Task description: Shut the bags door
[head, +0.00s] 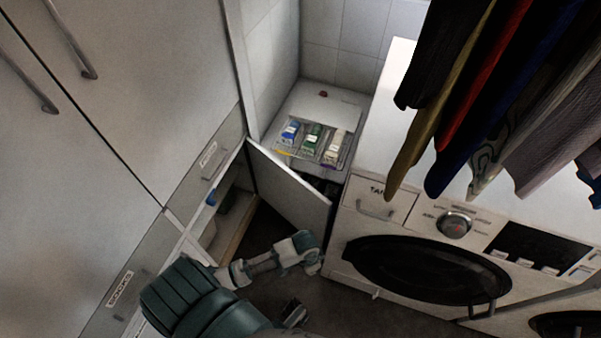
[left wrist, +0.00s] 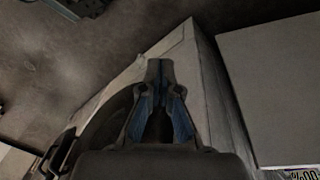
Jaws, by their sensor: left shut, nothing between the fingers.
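A low cabinet door (head: 290,190) stands swung open from the white cupboard, its free edge close to the washing machine. I take it for the bags door; its label cannot be read in the head view. My left arm reaches in from the lower left, with its wrist (head: 303,250) low in front of the door. In the left wrist view the left gripper (left wrist: 160,70) is shut and empty. A flat pale panel (left wrist: 280,90) stands to its right, with a partly cut-off label at its lower edge.
The washing machine (head: 400,220) stands close right of the open door. The open compartment (head: 235,205) shows shelves and items. Small cartons (head: 312,140) sit in a tray on the ledge behind. Clothes hang at upper right. Dark floor (head: 345,315) lies below.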

